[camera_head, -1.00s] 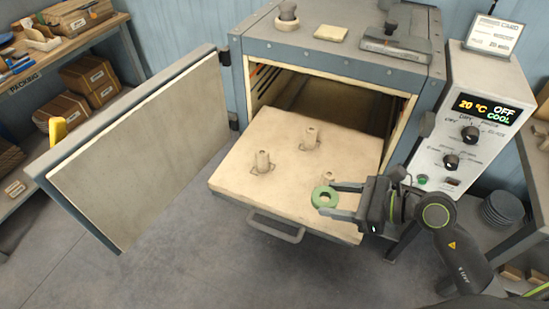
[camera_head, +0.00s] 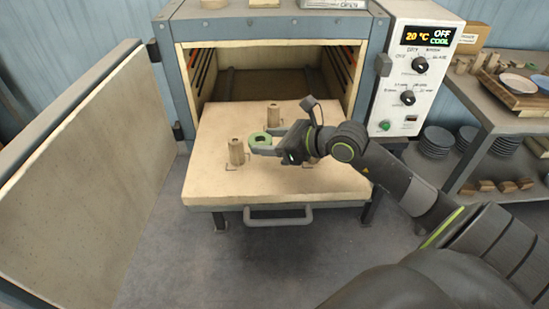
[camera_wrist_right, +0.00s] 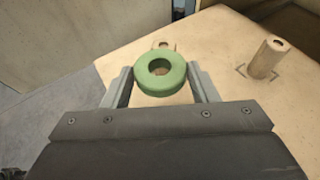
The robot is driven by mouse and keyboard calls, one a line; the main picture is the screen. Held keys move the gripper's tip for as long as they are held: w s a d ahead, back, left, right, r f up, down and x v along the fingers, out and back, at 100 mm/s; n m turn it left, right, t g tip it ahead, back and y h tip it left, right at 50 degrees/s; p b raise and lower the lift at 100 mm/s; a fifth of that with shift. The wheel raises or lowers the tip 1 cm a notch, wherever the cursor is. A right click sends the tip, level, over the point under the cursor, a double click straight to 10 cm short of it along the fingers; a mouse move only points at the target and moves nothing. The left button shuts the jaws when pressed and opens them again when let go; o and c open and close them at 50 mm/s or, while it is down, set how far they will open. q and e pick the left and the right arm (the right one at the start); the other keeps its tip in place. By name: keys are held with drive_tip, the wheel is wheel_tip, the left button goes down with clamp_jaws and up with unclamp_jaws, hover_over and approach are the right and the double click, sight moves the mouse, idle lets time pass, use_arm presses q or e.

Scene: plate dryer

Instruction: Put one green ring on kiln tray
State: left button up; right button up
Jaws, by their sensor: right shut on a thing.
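My right gripper (camera_head: 266,143) is shut on a green ring (camera_head: 255,139) and holds it above the kiln tray (camera_head: 325,187), just right of the front-left post (camera_head: 236,152). In the right wrist view the ring (camera_wrist_right: 142,80) lies flat between the two fingers. A post top (camera_wrist_right: 166,45) shows just beyond it, partly covered, and another post (camera_wrist_right: 267,58) stands to the right. In the head view a back post (camera_head: 273,114) stands behind the ring. The area under my gripper is partly hidden. My left gripper is not in view.
The kiln door (camera_head: 95,165) stands open at the left. The tray sticks out of the open kiln (camera_head: 182,72), with a handle (camera_head: 279,219) at its front. A control panel (camera_head: 408,75) is at the right. A shelf (camera_head: 510,121) with stacked plates stands farther right.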

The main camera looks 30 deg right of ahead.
drive_tip(key=shift+w+d+f+m+t+h+b, duration=0.15)
drive_tip(key=shift+w+d+f+m+h+b, duration=0.1)
drive_tip(key=shift+w+d+b, duration=0.25)
drive_tip(key=shift+w+d+f+m+t+h+b, duration=0.15)
drive_tip(key=shift+w+d+m+h+b, duration=0.1)
drive_tip(key=shift+w+d+b, duration=0.15)
drive_tip(key=b, duration=0.1)
hover_over(272, 167)
drive_tip(key=shift+h, duration=0.3)
wheel_tip(272, 167, down, 5)
drive_tip(key=shift+s+f, duration=0.1)
wheel_tip(272, 167, down, 4)
drive_tip(key=shift+f+b, duration=0.15)
drive_tip(key=shift+b, duration=0.15)
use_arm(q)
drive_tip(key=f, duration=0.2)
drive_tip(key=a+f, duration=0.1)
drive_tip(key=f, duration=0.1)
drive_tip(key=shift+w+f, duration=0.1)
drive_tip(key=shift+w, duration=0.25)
